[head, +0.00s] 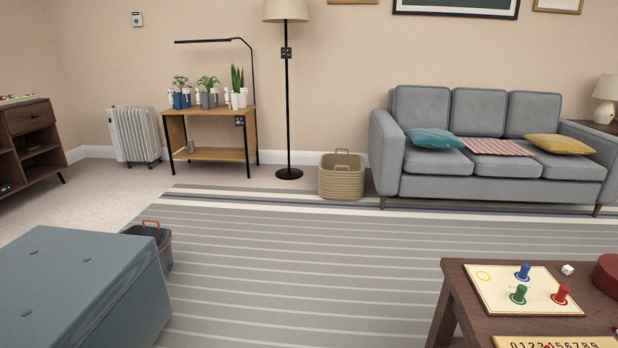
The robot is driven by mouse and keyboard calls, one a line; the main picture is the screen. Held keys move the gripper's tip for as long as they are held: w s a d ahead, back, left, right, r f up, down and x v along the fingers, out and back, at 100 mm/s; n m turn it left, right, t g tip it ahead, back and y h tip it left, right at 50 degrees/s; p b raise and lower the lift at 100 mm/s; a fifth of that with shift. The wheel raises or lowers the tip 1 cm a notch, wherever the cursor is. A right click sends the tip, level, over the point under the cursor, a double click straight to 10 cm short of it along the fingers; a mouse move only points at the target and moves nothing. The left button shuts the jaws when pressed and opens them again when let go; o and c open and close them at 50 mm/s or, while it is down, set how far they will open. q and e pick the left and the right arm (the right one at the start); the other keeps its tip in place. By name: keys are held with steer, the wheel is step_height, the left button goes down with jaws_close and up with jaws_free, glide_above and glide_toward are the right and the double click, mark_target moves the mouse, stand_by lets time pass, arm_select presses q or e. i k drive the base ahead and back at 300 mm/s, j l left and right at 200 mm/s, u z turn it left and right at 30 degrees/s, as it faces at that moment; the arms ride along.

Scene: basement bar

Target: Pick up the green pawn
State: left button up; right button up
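The green pawn (519,294) stands upright on a cream game board (484,289) on the dark wooden table (453,276) at the lower right. A blue pawn (523,272) stands just behind it and a red pawn (560,295) stands to its right on the same board. Neither of my grippers shows in the head view.
A white die (567,269) and a dark red round object (608,274) lie right of the board. A number strip (557,342) lies in front. The striped rug (300,265) between is clear.

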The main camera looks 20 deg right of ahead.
mark_target(519, 296)
steer(key=i+z, duration=0.2)
steer(key=z, duration=0.25)
steer(key=i+z, duration=0.2)
steer(key=z, duration=0.2)
steer(key=i+j+z, duration=0.15)
steer(key=z, duration=0.3)
steer(key=i+j+z, duration=0.1)
steer(key=z, duration=0.25)
steer(key=i+j+z, duration=0.2)
steer(key=z, duration=0.2)
steer(key=i+j+z, duration=0.2)
steer(key=z, duration=0.15)
steer(key=i+j+z, duration=0.25)
steer(key=j+z, duration=0.2)
steer(key=i+j+z, duration=0.25)
steer(key=k+j, duration=0.1)
